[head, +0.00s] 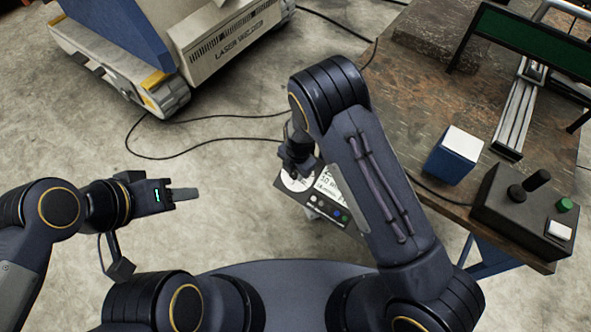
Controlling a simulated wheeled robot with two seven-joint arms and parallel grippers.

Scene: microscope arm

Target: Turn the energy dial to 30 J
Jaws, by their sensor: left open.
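A dark control panel (347,218) with a white round dial face, printed text and a row of small coloured buttons sits low in the middle of the head view. My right gripper (297,172) is over the panel's dial end and hides the knob. I cannot tell whether its fingers touch the dial, and the dial's setting is hidden. My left gripper (184,194) is open and empty, seen edge-on, apart from the panel on its left side.
A worn table (414,110) at right holds a blue box with a white top (454,154), a black joystick box (528,212) and a metal rail (518,112). A wheeled laser unit (225,42) stands top left. Black cables cross the floor.

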